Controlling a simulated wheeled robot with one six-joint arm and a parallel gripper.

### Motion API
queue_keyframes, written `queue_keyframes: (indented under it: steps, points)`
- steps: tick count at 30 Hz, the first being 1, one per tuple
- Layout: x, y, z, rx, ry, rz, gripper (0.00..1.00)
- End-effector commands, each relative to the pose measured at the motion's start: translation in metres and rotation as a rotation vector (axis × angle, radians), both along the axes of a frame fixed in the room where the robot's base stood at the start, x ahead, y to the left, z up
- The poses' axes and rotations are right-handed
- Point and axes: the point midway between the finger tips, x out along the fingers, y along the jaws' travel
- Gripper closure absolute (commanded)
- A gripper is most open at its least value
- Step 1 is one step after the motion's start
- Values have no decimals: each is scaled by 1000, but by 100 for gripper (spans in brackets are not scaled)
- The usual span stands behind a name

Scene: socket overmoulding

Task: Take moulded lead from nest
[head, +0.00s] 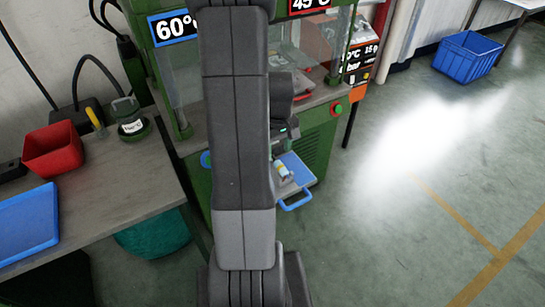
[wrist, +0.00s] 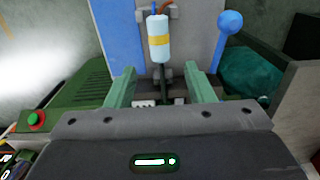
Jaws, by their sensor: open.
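My gripper (wrist: 160,72) is open, with one finger on each side of the cable; the pale body is just beyond the fingertips. I cannot tell whether the fingers touch anything. In the head view, the lead (head: 284,170) lies on the blue-handled slide (head: 297,203) at the machine's front, and my arm hides part of it.
A blue ball-ended lever (wrist: 230,22) stands right of the nest in the wrist view. The green machine (head: 320,150) has a red button on its front. A bench at left holds a red bin (head: 52,150) and a blue tray (head: 28,225).

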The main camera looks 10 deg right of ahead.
Motion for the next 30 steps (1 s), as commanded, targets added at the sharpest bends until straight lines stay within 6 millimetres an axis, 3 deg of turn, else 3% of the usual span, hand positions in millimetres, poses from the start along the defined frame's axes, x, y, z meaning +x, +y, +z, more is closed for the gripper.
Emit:
queue_keyframes:
  steps: [5, 15, 25, 26, 30]
  points:
    - [-3, 1, -9, 0, 2, 0, 52]
    - [-9, 2, -49, 0, 2, 0, 52]
    - [-9, 2, -55, 0, -1, 0, 52]
    - [-9, 2, -55, 0, 0, 0, 54]
    - [-9, 2, -55, 0, 0, 0, 81]
